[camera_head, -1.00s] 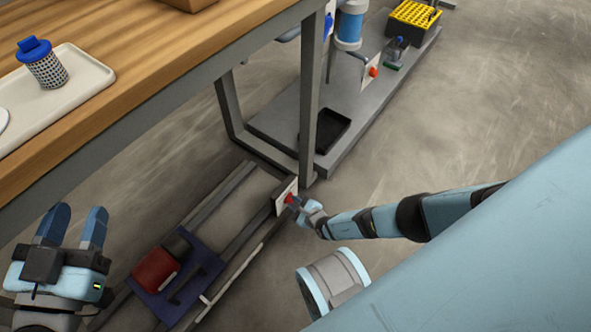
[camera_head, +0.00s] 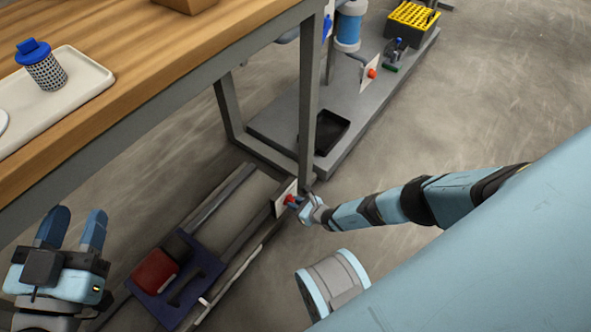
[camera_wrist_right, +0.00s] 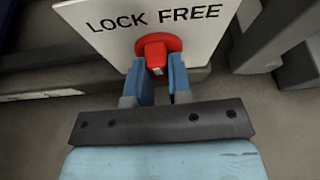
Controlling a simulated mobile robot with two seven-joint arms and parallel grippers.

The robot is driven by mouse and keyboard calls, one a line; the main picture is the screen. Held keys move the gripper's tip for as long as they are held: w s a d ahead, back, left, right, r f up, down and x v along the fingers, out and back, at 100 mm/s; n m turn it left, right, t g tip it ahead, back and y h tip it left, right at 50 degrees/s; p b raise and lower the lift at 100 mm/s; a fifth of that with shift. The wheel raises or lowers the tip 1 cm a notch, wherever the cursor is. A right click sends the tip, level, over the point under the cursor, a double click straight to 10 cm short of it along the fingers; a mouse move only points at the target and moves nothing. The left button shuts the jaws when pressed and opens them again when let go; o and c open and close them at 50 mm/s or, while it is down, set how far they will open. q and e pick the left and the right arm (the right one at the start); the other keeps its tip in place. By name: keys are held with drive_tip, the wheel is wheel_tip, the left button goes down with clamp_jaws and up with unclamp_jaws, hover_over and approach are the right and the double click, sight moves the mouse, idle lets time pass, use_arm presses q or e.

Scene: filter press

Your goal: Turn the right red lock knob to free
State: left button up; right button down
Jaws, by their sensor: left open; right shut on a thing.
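The red lock knob (camera_wrist_right: 155,52) sits on a white plate (camera_wrist_right: 205,40) marked LOCK on the left and FREE on the right in the right wrist view. Its raised grip stands between the two blue fingers of my right gripper (camera_wrist_right: 158,82), which is shut on it. Which word the knob points to is hard to tell. In the head view the knob (camera_head: 289,200) is small and partly covered by my right gripper (camera_head: 302,205). My left gripper (camera_head: 73,228) is open and empty at the lower left, away from the knob.
A dark blue frame (camera_head: 205,262) and a red block (camera_head: 155,271) sit on low rails. A wooden bench (camera_head: 150,75) stands above at the left. Another red knob (camera_head: 372,73) on a plate is at the grey platform (camera_head: 270,122) behind. Open floor lies at the right.

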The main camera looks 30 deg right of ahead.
drive_tip(key=shift+w+r+m, duration=0.15)
drive_tip(key=shift+w+m, duration=0.15)
idle(0.4)
drive_tip(key=c, duration=1)
unclamp_jaws()
drive_tip(key=shift+y, duration=0.3)
drive_tip(key=shift+c, duration=0.2)
drive_tip(key=shift+a, duration=0.25)
drive_tip(key=shift+s, duration=0.1)
